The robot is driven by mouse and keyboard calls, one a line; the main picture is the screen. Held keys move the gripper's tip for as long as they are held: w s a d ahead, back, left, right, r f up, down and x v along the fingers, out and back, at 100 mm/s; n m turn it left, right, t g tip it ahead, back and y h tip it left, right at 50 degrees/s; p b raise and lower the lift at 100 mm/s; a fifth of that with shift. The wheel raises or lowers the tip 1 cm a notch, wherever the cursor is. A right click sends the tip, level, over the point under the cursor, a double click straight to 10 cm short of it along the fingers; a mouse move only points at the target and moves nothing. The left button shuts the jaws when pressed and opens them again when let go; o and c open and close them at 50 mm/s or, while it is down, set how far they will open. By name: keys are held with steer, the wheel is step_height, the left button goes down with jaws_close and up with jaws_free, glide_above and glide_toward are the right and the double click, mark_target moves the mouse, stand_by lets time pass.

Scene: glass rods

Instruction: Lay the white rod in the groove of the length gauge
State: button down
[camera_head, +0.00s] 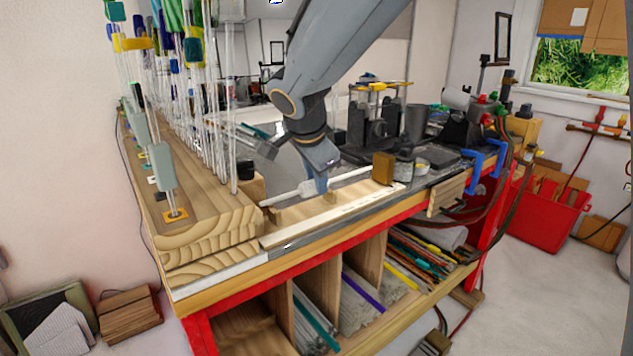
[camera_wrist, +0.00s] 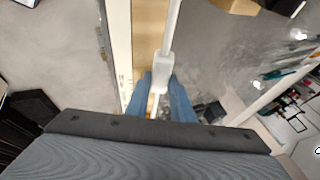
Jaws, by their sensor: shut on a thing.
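The white rod (camera_head: 350,176) lies roughly level across my gripper (camera_head: 320,186) in the head view. It has a thicker white part (camera_wrist: 163,70) near my fingertips. In the wrist view my blue fingers (camera_wrist: 161,96) are shut on the rod beside that part. The length gauge (camera_head: 345,209) is a pale wooden strip with a white scale along the bench's front edge. In the wrist view the rod runs along the right side of the gauge's wood (camera_wrist: 147,38). The rod's height above the gauge is hard to tell, and the groove is not clearly visible.
A brown block (camera_head: 383,168) stands at the gauge's right end. A wooden rack (camera_head: 210,225) with several upright glass rods fills the bench's left side. Black apparatus (camera_head: 372,125) stands behind. A blue clamp (camera_head: 485,160) sits at the right edge.

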steer(key=shift+f+b, duration=1)
steer(key=shift+b, duration=0.65)
stand_by(1.2)
steer(key=c, duration=1.5)
jaws_free()
steer(key=shift+o, duration=0.2)
